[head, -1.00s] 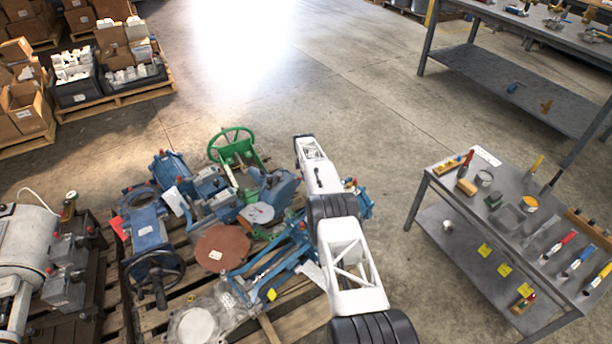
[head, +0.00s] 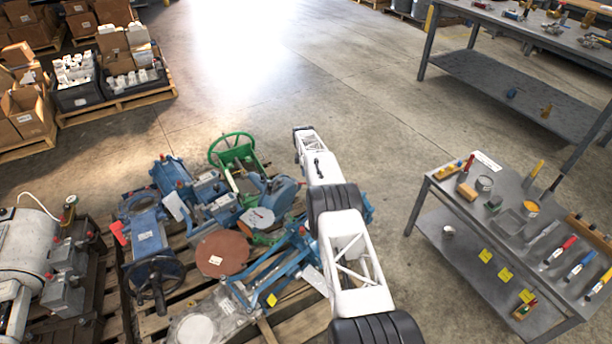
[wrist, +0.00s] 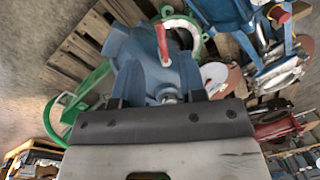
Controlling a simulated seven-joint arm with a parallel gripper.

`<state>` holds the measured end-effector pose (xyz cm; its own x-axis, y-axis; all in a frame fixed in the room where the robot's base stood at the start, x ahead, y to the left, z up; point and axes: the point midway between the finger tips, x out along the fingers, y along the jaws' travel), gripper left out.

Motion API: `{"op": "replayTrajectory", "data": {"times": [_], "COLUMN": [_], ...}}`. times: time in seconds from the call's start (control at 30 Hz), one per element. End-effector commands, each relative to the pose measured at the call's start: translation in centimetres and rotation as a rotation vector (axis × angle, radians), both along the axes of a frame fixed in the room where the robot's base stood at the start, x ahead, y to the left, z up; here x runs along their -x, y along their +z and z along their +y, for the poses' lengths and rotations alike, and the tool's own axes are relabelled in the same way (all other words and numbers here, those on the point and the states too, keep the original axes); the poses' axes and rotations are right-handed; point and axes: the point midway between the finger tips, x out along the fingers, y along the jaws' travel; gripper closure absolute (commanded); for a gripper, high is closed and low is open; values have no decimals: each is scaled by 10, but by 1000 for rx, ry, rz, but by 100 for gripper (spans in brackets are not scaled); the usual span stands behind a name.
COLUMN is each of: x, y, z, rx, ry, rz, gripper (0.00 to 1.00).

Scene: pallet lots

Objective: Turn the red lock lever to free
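The red lock lever (wrist: 162,42) shows in the wrist view, standing out from a blue housing (wrist: 138,62). It is beyond my gripper (wrist: 158,98), near the picture's middle. The gripper's two dark fingers are spread apart, with nothing held between them, and no finger appears to touch the lever. A bright round metal part of the housing shows between the fingers. In the head view my arm reaches over the pallet's right side. I cannot make out the gripper or this lever there.
The pallet (head: 145,322) is crowded with blue machines, a green handwheel (head: 231,148) and a brown disc (head: 222,254). A grey tool bench (head: 470,208) stands to the right, with clear floor between. Grey machinery (head: 35,248) stands at the left.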

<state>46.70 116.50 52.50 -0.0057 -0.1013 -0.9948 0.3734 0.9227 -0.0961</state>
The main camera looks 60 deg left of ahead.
Motion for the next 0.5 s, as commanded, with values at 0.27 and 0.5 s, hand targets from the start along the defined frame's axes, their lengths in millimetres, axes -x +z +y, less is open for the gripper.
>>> {"op": "replayTrajectory", "data": {"times": [0.27,0.5], "x": [0,0], "y": [16,16], "z": [2,2], "rx": [-1,0], "ry": [0,0], "rz": [0,0], "gripper": [62,62]}}
